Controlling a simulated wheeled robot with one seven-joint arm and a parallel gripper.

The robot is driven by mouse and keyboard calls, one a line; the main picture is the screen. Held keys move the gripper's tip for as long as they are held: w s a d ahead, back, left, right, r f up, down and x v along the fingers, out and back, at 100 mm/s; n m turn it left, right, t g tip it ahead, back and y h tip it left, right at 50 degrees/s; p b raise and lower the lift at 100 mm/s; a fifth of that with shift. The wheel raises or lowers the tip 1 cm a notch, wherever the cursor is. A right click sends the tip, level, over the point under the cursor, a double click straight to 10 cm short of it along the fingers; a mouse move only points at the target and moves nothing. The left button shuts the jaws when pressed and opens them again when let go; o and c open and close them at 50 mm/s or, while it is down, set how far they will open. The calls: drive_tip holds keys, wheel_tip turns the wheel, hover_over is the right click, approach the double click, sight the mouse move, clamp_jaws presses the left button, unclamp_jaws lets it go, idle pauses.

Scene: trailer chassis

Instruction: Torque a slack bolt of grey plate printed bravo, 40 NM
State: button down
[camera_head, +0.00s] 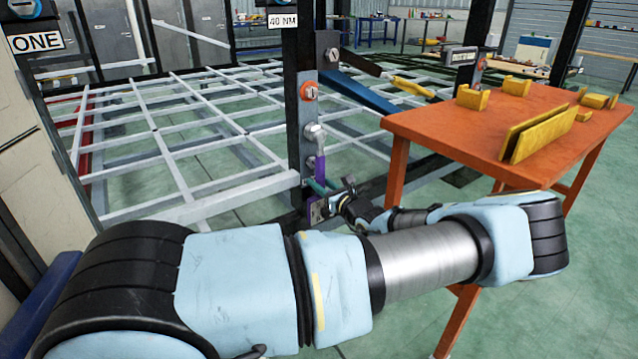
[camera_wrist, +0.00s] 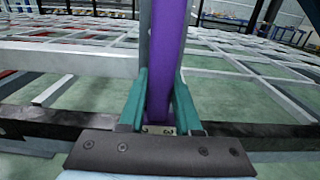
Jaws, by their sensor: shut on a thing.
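A torque wrench with a purple handle (camera_head: 319,168) and silver head (camera_head: 315,131) hangs roughly upright against the dark post. The head is at the post's face below an orange-ringed bolt (camera_head: 308,91); I cannot tell whether it is seated on a bolt. My gripper (camera_head: 320,187) has teal fingers shut on the handle. The wrist view shows the purple handle (camera_wrist: 166,62) between the teal fingers (camera_wrist: 160,103). A grey plate (camera_head: 327,43) with another orange-ringed bolt is higher up. A sign (camera_head: 283,21) reads 40 NM. The name bravo is not readable.
A white lattice chassis frame (camera_head: 190,130) spreads behind the post. An orange table (camera_head: 440,125) with yellow brackets (camera_head: 540,135) stands at the right. A sign reading ONE (camera_head: 36,42) is at the left. Green floor shows between them.

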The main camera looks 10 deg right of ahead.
drive_tip(key=shift+s+a, duration=0.1)
drive_tip(key=shift+a, duration=0.05)
drive_tip(key=shift+s+a+m+p, duration=0.25)
drive_tip(key=shift+a+m+p, duration=0.2)
drive_tip(key=shift+p, duration=0.3)
drive_tip(key=shift+s+a+m+p, duration=0.2)
drive_tip(key=shift+a+m+p, duration=0.25)
drive_tip(key=shift+p, duration=0.25)
drive_tip(key=shift+f, duration=0.1)
drive_tip(key=shift+a, duration=0.1)
drive_tip(key=shift+s+a+r+m+p, duration=0.15)
drive_tip(key=shift+s+a+m+p, duration=0.1)
drive_tip(key=shift+a+m+p, duration=0.4)
drive_tip(key=shift+s+a+r+m+p, duration=0.15)
drive_tip(key=shift+s+a+m+p, duration=0.15)
drive_tip(key=shift+p, duration=0.55)
drive_tip(key=shift+a, duration=0.2)
drive_tip(key=shift+s+a+r+m+p, duration=0.1)
drive_tip(key=shift+a+r+m+p, duration=0.1)
drive_tip(key=shift+m+p, duration=0.25)
drive_tip(key=shift+s+a+r+m+p, duration=0.2)
drive_tip(key=shift+s+a+m+p, duration=0.15)
drive_tip(key=shift+a+m+p, duration=0.45)
